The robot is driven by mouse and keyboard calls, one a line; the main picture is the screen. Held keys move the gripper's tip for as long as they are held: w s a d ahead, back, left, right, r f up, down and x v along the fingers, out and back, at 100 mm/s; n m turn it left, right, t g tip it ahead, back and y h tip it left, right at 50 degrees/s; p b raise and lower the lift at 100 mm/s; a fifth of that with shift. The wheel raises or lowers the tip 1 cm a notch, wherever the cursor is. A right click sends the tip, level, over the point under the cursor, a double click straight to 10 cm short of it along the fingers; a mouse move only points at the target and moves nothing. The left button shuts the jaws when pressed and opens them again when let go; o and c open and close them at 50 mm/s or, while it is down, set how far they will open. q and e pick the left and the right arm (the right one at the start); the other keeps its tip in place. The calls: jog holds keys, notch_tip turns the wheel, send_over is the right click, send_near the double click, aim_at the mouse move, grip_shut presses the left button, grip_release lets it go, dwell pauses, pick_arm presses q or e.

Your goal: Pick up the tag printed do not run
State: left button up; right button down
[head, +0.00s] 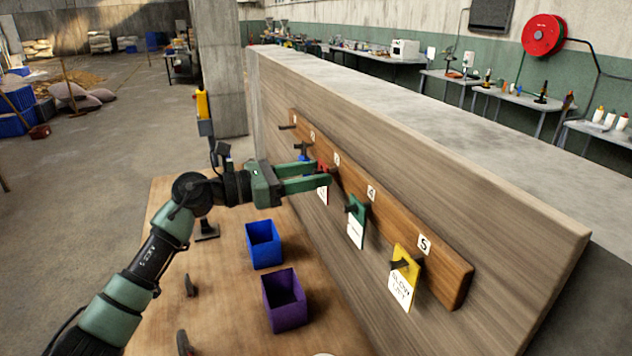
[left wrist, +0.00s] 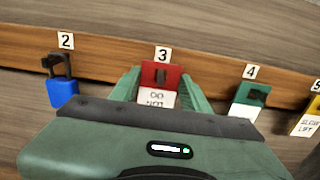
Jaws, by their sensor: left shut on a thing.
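The red-topped tag (left wrist: 158,98) hangs from a dark peg under number 3 on the wooden rail. Its white part reads "DO NOT", and the lower text is hidden by my gripper body in the left wrist view. In the head view the tag (head: 323,192) is partly covered by my fingers. My left gripper (head: 326,174) has its two green fingers on either side of the tag, shut on it at the rail. The fingers also show in the left wrist view (left wrist: 160,92). My right gripper is in neither view.
A blue padlock (left wrist: 62,91) hangs at 2, a green tag (head: 356,222) at 4 and a yellow "SLOW LIFT" tag (head: 404,280) at 5. A blue bin (head: 263,246) and a purple bin (head: 284,301) stand on the table below. The wooden panel (head: 450,190) rises behind the rail.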

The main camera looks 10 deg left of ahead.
pick_arm(q)
jog(key=b+v, duration=0.6)
jog(key=v, duration=1.1)
jog(key=shift+a, duration=0.2)
jog(key=shift+s, duration=0.15)
jog(key=shift+f, duration=0.15)
